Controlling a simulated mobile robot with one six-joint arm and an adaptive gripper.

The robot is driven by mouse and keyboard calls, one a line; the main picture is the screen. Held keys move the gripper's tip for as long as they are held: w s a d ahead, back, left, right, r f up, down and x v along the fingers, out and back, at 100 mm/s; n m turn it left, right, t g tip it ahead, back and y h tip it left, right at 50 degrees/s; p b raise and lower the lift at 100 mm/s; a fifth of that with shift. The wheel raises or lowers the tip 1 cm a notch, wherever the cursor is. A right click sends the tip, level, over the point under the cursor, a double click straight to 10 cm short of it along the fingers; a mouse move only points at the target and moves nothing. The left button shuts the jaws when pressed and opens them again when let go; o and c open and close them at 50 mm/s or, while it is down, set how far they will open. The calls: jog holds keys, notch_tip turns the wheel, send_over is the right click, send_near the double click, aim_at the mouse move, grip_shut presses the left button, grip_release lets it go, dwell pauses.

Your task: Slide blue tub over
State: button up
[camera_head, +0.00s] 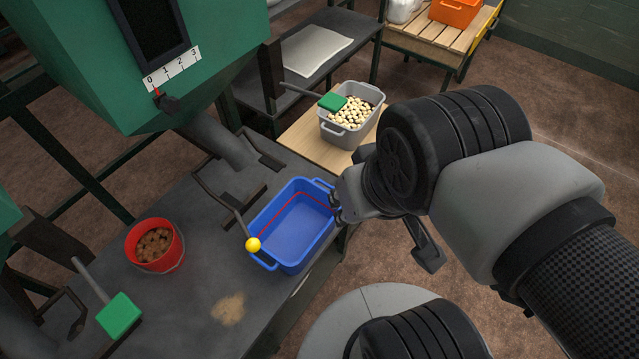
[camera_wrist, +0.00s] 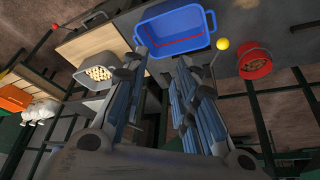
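The blue tub (camera_head: 292,262) stands upright on the dark grey bench, below the spout of the green hopper. It looks empty and has a red line around its inside. My gripper (camera_head: 338,205) is at the tub's right side in the head view, close to the rim. In the wrist view my gripper (camera_wrist: 163,62) has its two fingers apart with a gap between them, and the blue tub (camera_wrist: 178,28) lies just past the fingertips. Whether a fingertip touches the tub cannot be told.
A lever with a yellow knob (camera_head: 253,244) reaches beside the tub's left side. A red bucket (camera_head: 155,245) of brown lumps and a green scoop (camera_head: 119,316) are further left. A grey tub (camera_head: 352,115) of pale pieces stands on a wooden surface (camera_head: 300,138) behind.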

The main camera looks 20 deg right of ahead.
jog(key=w+d+f+n+g+h+p, duration=0.1)
jog(key=w+d+f+n+p, duration=0.1)
jog(key=w+f+n+p, duration=0.35)
jog(key=w+d+f+n+g+h+p, duration=0.1)
jog(key=w+d+f+n+p, duration=0.15)
jog(key=w+n, duration=0.6)
jog(key=a+f+n+g+y+p, duration=0.2)
jog(key=f+n+p, duration=0.4)
jog(key=f+n, duration=0.5)
notch_tip(320, 180, down, 8)
jog(key=shift+a+r+p, duration=0.1)
jog(key=shift+a+p, duration=0.2)
jog(key=shift+a, duration=0.5)
jog(key=shift+w+f, duration=0.1)
jog(key=shift+f, duration=0.1)
jog(key=b, duration=0.9)
send_over(321, 246)
notch_tip(321, 246, down, 17)
jog(key=shift+f, duration=0.1)
